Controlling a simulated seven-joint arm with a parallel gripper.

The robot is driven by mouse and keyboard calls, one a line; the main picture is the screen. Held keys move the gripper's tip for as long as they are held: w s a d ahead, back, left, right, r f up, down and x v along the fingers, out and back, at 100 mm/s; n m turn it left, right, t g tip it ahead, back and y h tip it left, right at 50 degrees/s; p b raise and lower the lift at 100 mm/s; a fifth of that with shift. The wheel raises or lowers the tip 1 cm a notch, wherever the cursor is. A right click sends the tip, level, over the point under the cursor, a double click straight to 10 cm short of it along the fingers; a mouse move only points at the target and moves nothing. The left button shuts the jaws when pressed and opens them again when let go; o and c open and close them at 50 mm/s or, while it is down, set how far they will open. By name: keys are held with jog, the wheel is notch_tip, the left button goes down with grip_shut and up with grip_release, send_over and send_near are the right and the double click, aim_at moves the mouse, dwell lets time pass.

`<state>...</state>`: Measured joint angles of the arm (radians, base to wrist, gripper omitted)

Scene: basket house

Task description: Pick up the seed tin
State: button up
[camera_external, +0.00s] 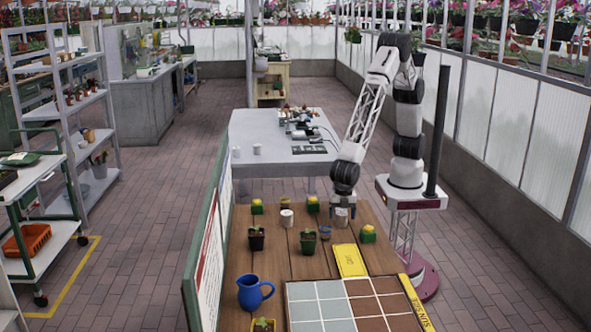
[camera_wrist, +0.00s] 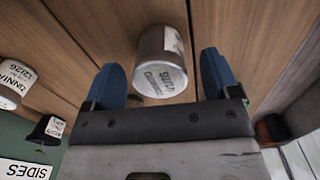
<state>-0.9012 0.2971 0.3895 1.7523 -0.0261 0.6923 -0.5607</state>
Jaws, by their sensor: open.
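A grey metal tin with a white printed label (camera_wrist: 163,45) lies between my blue fingers in the wrist view. In the external view this tin (camera_external: 341,219) stands on the wooden table directly below my wrist, partly hidden by it. My gripper (camera_wrist: 159,66) is open, one finger on each side of the tin, with visible gaps to both. It also shows from outside (camera_external: 343,203), its fingers too small to make out. A second pale labelled tin (camera_external: 287,218) stands to the left on the table; it also shows at the wrist view's left edge (camera_wrist: 14,80).
The wooden table (camera_external: 285,264) also holds several yellow-and-green items (camera_external: 367,234), a blue ring-like item (camera_external: 325,233), potted seedlings (camera_external: 308,242), a blue jug (camera_external: 253,292), a yellow packet (camera_external: 350,260) and a tiled tray (camera_external: 340,281). A tall board (camera_external: 208,235) borders the left side.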

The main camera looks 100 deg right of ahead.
aim_at(342, 213)
jog(key=shift+f, duration=0.95)
jog(key=c, duration=1)
jog(key=shift+r, duration=5.05)
